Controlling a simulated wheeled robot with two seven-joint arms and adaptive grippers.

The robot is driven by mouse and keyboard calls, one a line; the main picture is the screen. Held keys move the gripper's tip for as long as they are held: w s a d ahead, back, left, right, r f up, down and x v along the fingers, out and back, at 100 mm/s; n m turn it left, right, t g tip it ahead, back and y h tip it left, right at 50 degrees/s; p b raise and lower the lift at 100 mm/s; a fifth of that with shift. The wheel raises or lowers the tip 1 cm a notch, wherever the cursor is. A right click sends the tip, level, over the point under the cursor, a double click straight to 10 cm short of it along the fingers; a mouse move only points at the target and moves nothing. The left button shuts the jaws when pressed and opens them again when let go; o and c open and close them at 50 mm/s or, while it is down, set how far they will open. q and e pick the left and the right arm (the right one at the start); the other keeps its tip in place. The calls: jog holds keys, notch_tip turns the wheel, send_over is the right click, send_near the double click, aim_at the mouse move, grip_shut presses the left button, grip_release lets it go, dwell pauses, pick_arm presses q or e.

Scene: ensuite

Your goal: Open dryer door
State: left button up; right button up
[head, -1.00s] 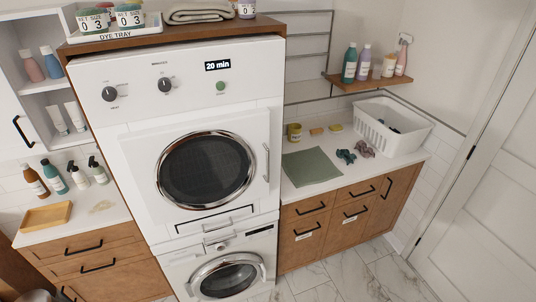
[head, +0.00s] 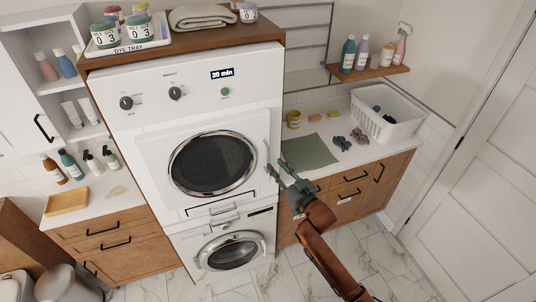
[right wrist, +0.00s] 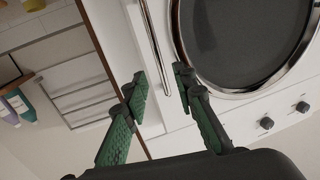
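The dryer (head: 150,125) is the white upper machine with a "20 min" display. Its door (head: 212,163) has a round dark window with a chrome ring and looks shut. The upright bar handle (head: 267,153) is on the door's right edge; it also shows in the right wrist view (right wrist: 154,38). My left gripper is not in view.
A second front-loading machine (head: 232,252) sits below the dryer. The right counter (head: 345,160) holds a green cloth (head: 307,152) and a white basket (head: 386,122). A white door (head: 480,170) stands at the far right. The marble floor (head: 385,245) in front is clear.

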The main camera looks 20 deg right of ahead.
jog(key=p, duration=0.1)
send_over(268, 171)
jog(key=shift+w+f, duration=0.1)
jog(key=shift+w, duration=0.2)
grip_shut()
dwell(0.6)
